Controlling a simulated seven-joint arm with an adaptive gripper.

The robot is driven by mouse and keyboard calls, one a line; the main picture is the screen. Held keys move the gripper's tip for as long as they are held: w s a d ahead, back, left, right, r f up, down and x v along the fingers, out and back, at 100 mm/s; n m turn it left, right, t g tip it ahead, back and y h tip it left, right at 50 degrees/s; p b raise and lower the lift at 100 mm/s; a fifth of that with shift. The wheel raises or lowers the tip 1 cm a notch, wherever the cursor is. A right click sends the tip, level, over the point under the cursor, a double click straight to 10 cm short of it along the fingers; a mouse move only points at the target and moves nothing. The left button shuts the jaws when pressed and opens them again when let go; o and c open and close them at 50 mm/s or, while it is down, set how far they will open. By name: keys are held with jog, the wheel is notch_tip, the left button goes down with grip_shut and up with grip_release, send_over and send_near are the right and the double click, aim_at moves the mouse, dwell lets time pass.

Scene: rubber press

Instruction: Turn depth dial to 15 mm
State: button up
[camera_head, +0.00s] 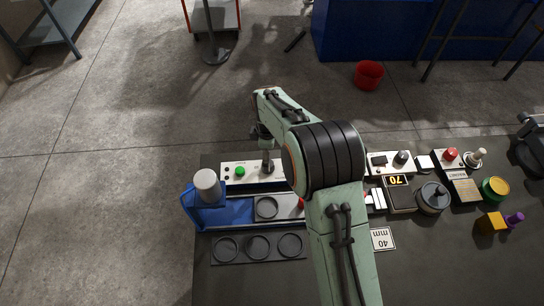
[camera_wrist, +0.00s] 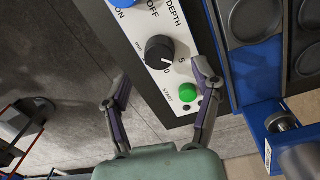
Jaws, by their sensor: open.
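The depth dial (camera_wrist: 160,52) is a round black knob on a white panel (camera_wrist: 135,28), below the printed word DEPTH in the wrist view. Small scale figures, among them a 0 and a 5, stand around it; its exact setting is too small to read surely. A green button (camera_wrist: 188,92) marked START sits beside it. My gripper (camera_wrist: 160,85) is open, its two fingers apart on either side of the dial's lower area, with nothing held between them. In the head view my arm hides part of the panel (camera_head: 230,181), and the green button (camera_head: 240,172) shows.

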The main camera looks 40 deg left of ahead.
notch_tip(320, 180, down, 4)
jog(key=shift+w+f, duration=0.15)
jog(key=shift+f, duration=0.1)
jog(key=c, duration=1.2)
jog(key=shift+o, duration=0.2)
